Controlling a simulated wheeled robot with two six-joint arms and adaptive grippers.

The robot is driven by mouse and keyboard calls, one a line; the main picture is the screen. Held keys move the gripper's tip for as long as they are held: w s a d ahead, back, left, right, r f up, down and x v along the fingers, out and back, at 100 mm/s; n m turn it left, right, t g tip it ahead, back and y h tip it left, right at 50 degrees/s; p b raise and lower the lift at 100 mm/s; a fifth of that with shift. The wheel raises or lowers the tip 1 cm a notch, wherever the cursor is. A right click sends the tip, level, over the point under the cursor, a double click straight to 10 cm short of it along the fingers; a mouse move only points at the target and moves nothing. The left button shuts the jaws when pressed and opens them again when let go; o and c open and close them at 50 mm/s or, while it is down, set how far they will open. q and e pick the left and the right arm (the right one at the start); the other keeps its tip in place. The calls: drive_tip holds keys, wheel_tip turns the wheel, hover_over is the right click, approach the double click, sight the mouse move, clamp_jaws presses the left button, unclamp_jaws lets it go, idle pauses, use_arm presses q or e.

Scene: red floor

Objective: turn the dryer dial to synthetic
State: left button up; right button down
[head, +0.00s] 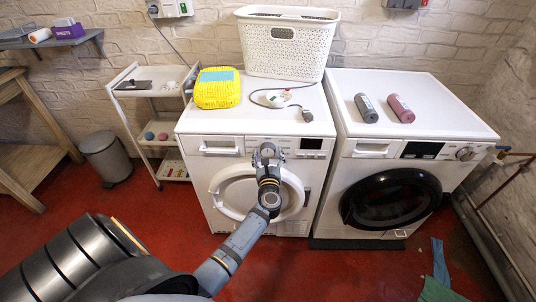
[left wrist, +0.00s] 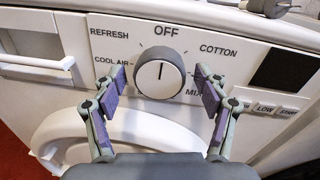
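The dryer (head: 206,185) is the white machine on the left in the head view. Its dial (left wrist: 160,72) is a round grey knob in the left wrist view, with its marker line pointing up toward OFF. REFRESH, COOL AIR, COTTON and part of MIX are printed around it. I see no synthetic label; the right-hand finger covers part of the panel between COTTON and MIX. My left gripper (left wrist: 160,87) is open in front of the dial, one finger on each side, with gaps to the knob. In the head view the left gripper (head: 268,153) hides most of the dial. My right gripper is out of view.
A washer (head: 465,115) with a dark round door stands right of the dryer. A white basket (head: 288,45), yellow package (head: 217,94) and cable (head: 262,98) lie on the dryer top. A trolley (head: 128,93) and bin (head: 107,155) stand left. Red floor in front is mostly clear.

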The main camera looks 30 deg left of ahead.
use_arm(q)
drive_tip(key=c, duration=1)
drive_tip(key=shift+o, duration=0.2)
drive_tip(key=shift+m, duration=0.3)
